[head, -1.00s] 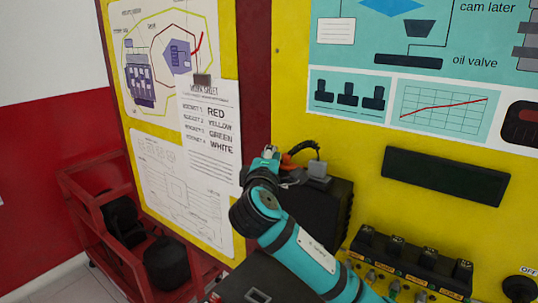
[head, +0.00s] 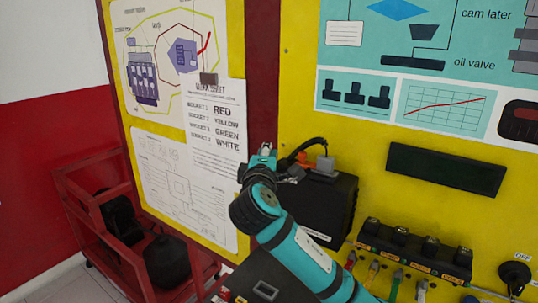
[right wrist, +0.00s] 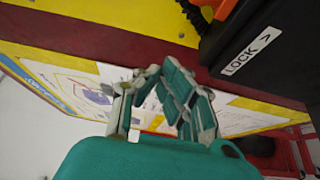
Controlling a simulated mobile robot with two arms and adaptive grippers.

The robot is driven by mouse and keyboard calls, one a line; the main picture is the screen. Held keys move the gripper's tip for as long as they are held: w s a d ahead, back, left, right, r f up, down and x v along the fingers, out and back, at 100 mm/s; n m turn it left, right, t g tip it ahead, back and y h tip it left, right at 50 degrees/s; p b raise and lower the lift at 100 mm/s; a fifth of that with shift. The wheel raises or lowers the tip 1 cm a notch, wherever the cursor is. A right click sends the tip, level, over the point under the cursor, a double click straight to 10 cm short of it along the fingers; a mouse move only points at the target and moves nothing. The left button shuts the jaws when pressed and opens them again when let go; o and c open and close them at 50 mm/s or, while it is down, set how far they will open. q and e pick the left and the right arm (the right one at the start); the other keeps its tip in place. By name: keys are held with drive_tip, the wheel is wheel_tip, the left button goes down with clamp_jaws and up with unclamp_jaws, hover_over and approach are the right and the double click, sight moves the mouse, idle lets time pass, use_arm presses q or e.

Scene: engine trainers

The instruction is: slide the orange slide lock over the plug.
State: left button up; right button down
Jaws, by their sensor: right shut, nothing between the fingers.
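The orange slide lock (head: 303,157) shows on top of the black box (head: 330,207) in the head view, close against the left side of the grey plug (head: 325,164). I cannot tell how far it covers the plug. In the right wrist view an orange piece (right wrist: 226,8) shows at the top edge, beside the black box with its "LOCK >" label (right wrist: 252,50). My right gripper (head: 266,150) is shut and empty, just left of the lock and apart from it. Its fingers (right wrist: 160,75) also show in the right wrist view. My left gripper is out of view.
A black cable (head: 307,145) arches behind the lock to the plug. A row of black sockets (head: 415,250) stands at the lower right. A red cart (head: 95,215) with black parts stands at the left. The yellow panel with the worksheet (head: 215,130) is behind my gripper.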

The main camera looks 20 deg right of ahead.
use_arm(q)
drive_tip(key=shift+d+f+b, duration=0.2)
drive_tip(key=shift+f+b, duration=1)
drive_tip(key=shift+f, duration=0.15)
use_arm(e)
drive_tip(key=d+v, duration=0.1)
drive_tip(key=v, duration=0.7)
drive_tip(key=shift+s+d+f, duration=0.2)
drive_tip(key=shift+s, duration=0.05)
